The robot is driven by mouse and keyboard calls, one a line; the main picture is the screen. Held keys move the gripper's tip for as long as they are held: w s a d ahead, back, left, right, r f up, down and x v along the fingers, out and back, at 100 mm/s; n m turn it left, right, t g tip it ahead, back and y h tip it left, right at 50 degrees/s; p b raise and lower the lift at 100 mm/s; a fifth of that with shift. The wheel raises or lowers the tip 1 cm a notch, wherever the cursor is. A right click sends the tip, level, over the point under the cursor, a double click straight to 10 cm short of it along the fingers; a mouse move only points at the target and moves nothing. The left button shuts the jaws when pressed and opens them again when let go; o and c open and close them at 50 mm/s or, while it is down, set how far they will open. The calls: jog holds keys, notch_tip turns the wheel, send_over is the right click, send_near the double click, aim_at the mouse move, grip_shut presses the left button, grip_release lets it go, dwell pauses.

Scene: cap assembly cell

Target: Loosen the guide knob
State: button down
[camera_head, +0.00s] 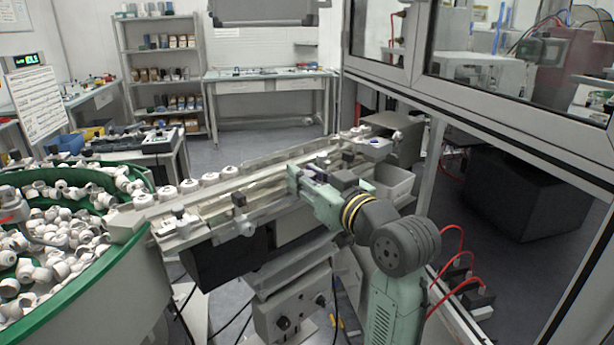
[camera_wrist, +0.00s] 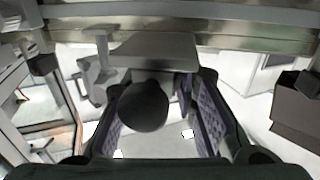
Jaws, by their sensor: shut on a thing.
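The guide knob (camera_wrist: 143,106), a dark round knob, is in the wrist view between the purple-padded fingers of my gripper (camera_wrist: 160,108). My gripper is shut on it. Behind the knob is a grey bracket block (camera_wrist: 155,50) beside the metal rail (camera_wrist: 230,36). In the head view my gripper (camera_head: 296,178) is at the near side of the guide track (camera_head: 262,182), past its middle. The knob is hidden there by the gripper. Another dark knob (camera_head: 239,199) sits on the track's near side, left of my gripper.
A green-rimmed bowl (camera_head: 137,215) full of white caps stands at the left. Several white caps (camera_head: 190,186) line the track's left part. A grey bin (camera_head: 393,183) is just right of my gripper. A framed glass enclosure (camera_head: 425,165) bounds the right side.

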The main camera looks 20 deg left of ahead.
jog(key=shift+n+g+y+b, duration=0.45)
jog(key=shift+n+g+y, duration=0.7)
jog(key=shift+g, duration=0.55)
jog(key=shift+n, duration=0.25)
jog(key=c, duration=1.3)
grip_release()
jog(key=shift+d, duration=0.1)
jog(key=v, duration=1.1)
jog(key=shift+s+d+r, duration=0.15)
jog(key=shift+d, duration=0.2)
